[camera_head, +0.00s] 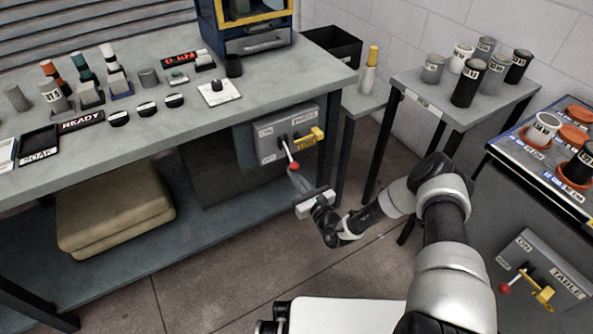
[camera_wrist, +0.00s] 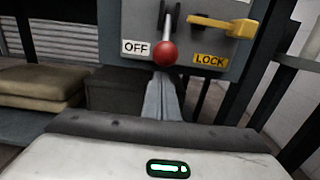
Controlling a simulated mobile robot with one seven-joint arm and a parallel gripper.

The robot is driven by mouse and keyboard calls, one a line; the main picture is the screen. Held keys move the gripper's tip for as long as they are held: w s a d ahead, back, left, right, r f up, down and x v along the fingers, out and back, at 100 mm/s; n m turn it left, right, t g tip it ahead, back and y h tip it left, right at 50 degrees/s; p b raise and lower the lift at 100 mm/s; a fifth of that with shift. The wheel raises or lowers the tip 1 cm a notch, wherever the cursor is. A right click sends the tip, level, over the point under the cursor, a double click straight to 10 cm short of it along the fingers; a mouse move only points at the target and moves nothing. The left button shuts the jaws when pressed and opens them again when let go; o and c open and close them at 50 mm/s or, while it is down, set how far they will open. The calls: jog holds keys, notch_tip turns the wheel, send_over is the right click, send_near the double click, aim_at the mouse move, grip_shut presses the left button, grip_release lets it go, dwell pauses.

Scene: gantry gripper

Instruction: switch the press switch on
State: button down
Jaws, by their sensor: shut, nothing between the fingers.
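The press switch is a grey box (camera_head: 268,152) on the front of the workbench, under its top. Its lever ends in a red knob (camera_head: 294,166) and hangs down; ON is marked near the top. In the wrist view the red knob (camera_wrist: 165,53) is beside the OFF label (camera_wrist: 135,47). A yellow lock handle (camera_head: 308,138) sits to the right of the lever, above a LOCK label (camera_wrist: 211,61). My gripper (camera_head: 298,178) is shut and empty, with its fingertips just below the knob in the wrist view (camera_wrist: 162,88). Whether they touch the knob is unclear.
A similar box (camera_head: 535,270) marked TABLE, with its own red knob and yellow handle, is at the lower right. The workbench top (camera_head: 225,125) overhangs the switch. A side table (camera_head: 430,88) with several cylinders stands to the right. Cushions (camera_head: 115,208) lie on the lower shelf.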

jog(key=shift+r, duration=0.1)
notch_tip(320, 180, up, 8)
jog(key=p, duration=0.7)
jog(key=shift+r, duration=0.1)
jog(key=shift+f, duration=0.25)
jog(key=shift+s+d+f, duration=0.55)
jog(key=shift+s+d, duration=0.05)
jog(key=shift+s, duration=0.15)
jog(key=p, duration=0.2)
send_near(298, 165)
jog(key=shift+w+a+r, duration=0.2)
jog(key=shift+a+r, duration=0.1)
jog(key=shift+a, duration=0.15)
jog(key=shift+w+a+r, duration=0.25)
jog(key=shift+a, duration=0.15)
